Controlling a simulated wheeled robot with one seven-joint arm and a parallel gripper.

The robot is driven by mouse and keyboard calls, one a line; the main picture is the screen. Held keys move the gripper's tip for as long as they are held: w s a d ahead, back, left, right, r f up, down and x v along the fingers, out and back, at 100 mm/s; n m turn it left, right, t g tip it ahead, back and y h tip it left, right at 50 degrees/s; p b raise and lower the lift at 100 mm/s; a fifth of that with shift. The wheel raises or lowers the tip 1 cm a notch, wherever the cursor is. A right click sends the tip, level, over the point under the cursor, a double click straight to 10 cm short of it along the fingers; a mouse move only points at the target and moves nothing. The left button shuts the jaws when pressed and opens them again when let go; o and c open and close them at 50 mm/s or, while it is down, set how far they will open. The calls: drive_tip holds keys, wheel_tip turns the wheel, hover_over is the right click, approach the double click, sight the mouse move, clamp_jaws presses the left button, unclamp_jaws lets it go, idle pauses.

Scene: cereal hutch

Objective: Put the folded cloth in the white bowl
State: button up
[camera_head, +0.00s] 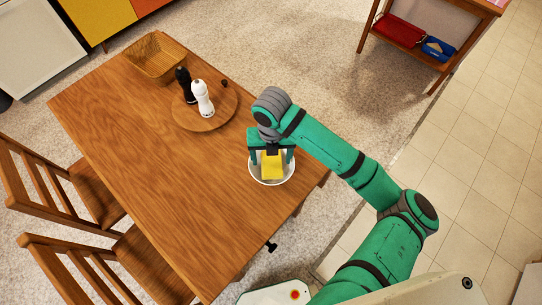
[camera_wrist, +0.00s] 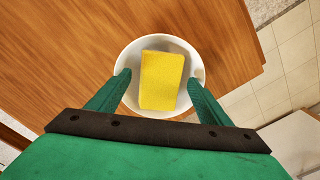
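The folded cloth (camera_head: 272,167) is a yellow rectangle. In the wrist view the cloth (camera_wrist: 161,80) lies within the outline of the white bowl (camera_wrist: 131,60), and it looks to rest inside it. The white bowl (camera_head: 272,183) stands on the table near its right edge. My gripper (camera_head: 271,158) is directly over the bowl, pointing down. In the wrist view its fingers (camera_wrist: 158,78) are wide apart, one near each side of the rim, with a gap between each finger and the cloth. Whether the fingers touch the rim cannot be told.
The wooden table (camera_head: 170,190) is clear in the middle. A round board (camera_head: 215,118) holds a black mill (camera_head: 184,84) and a white mill (camera_head: 203,99). A wicker basket (camera_head: 155,57) stands at the far corner. Chairs (camera_head: 75,190) line the left side.

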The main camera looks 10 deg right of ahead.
sight(272, 161)
drive_tip(key=shift+a, duration=0.2)
drive_tip(key=shift+s+d, duration=0.2)
drive_tip(key=shift+d, duration=0.1)
drive_tip(key=shift+a+r, duration=0.15)
drive_tip(key=shift+r, duration=3.35)
